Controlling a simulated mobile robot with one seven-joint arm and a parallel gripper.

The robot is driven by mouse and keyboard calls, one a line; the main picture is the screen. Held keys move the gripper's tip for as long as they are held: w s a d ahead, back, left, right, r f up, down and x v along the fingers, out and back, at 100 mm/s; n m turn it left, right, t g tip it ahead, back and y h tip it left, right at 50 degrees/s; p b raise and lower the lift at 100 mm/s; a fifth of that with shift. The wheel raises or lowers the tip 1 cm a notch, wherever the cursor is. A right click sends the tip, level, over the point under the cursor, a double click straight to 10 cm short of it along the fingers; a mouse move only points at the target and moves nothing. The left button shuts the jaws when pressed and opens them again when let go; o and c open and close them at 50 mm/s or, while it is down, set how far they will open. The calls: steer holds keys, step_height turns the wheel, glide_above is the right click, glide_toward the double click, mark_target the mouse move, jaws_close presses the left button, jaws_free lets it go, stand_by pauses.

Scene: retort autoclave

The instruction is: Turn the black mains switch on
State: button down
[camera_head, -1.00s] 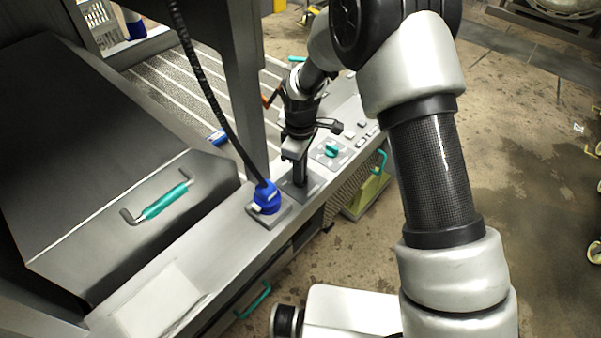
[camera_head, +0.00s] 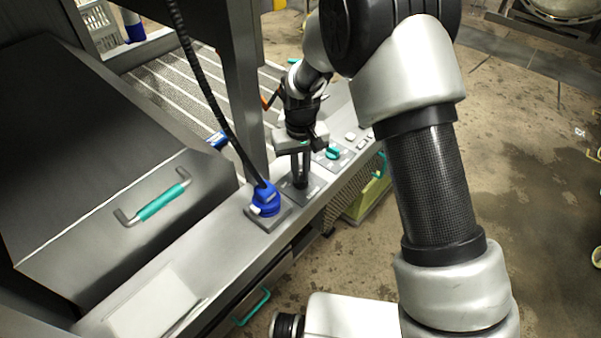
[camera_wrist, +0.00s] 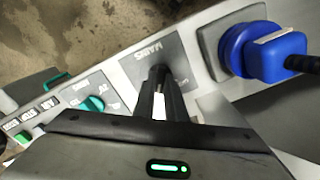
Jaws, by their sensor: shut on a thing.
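The mains switch's grey square plate (camera_head: 311,189) is on the sloped steel ledge, between the blue plug and the teal knob. In the wrist view the plate (camera_wrist: 148,47) carries the word MAINS, upside down. My gripper (camera_head: 300,180) points down onto the middle of this plate. In the wrist view the fingers of my gripper (camera_wrist: 159,78) are closed around the black switch at the plate's centre. The switch is mostly hidden by the black fingers, so its exact angle cannot be told.
The blue plug (camera_head: 265,200) with its black cable stands close to the left of the switch. A teal knob (camera_head: 332,153) and small buttons (camera_wrist: 22,139) lie on the other side. A steel post (camera_head: 240,95) rises behind the ledge. A teal-handled cover (camera_head: 160,203) is at left.

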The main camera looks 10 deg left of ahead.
mark_target(301, 177)
steer(key=shift+m, duration=1.1)
steer(key=c, duration=1.8)
jaws_free()
steer(key=shift+r, duration=0.1)
step_height(301, 177, up, 17)
steer(key=p, duration=0.1)
steer(key=shift+r, duration=0.15)
